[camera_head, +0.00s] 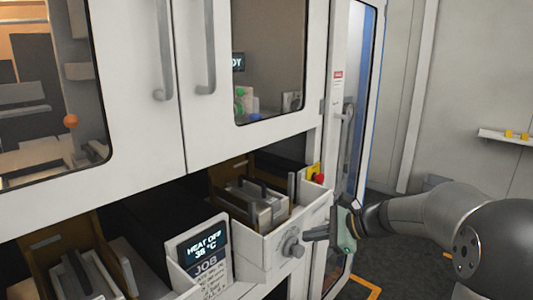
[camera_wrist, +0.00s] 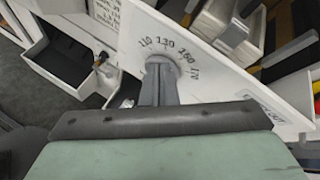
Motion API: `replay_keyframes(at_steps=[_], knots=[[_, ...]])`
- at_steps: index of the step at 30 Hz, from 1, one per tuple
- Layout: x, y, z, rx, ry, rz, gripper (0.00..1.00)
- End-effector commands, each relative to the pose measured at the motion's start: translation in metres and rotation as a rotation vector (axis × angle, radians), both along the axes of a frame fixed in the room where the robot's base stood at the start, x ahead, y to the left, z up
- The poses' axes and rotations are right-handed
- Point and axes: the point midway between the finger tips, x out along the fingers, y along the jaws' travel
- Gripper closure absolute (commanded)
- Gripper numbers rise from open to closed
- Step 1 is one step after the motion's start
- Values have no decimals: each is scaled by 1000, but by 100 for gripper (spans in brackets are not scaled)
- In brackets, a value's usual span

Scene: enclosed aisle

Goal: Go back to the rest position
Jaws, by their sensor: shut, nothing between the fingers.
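My gripper (camera_head: 308,235) is at the right of the front of a pulled-out white drawer unit, in the head view. Its fingers are shut with nothing between them and point left toward a grey dial knob (camera_head: 291,246) on that front. In the wrist view the closed fingers (camera_wrist: 158,92) point at the knob, with printed numbers on the white panel around it. The fingertips are very close to the knob; whether they touch it I cannot tell.
A white cabinet with two glazed doors (camera_head: 180,60) stands above the drawers. A display reading "HEAT OFF 38 °C" (camera_head: 203,246) is left of the knob. A red button (camera_head: 318,178) sits near the drawer's corner. Open floor (camera_head: 410,262) lies to the right, below my arm.

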Motion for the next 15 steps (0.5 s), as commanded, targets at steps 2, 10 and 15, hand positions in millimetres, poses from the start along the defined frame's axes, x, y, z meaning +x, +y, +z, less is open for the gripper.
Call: replay_keyframes(at_steps=[2,10,15], knots=[[-43,21,-27,-167,-39,143,100],[-215,17,-121,-796,-261,853,100],[-280,-12,-156,-1023,-385,1239,100]])
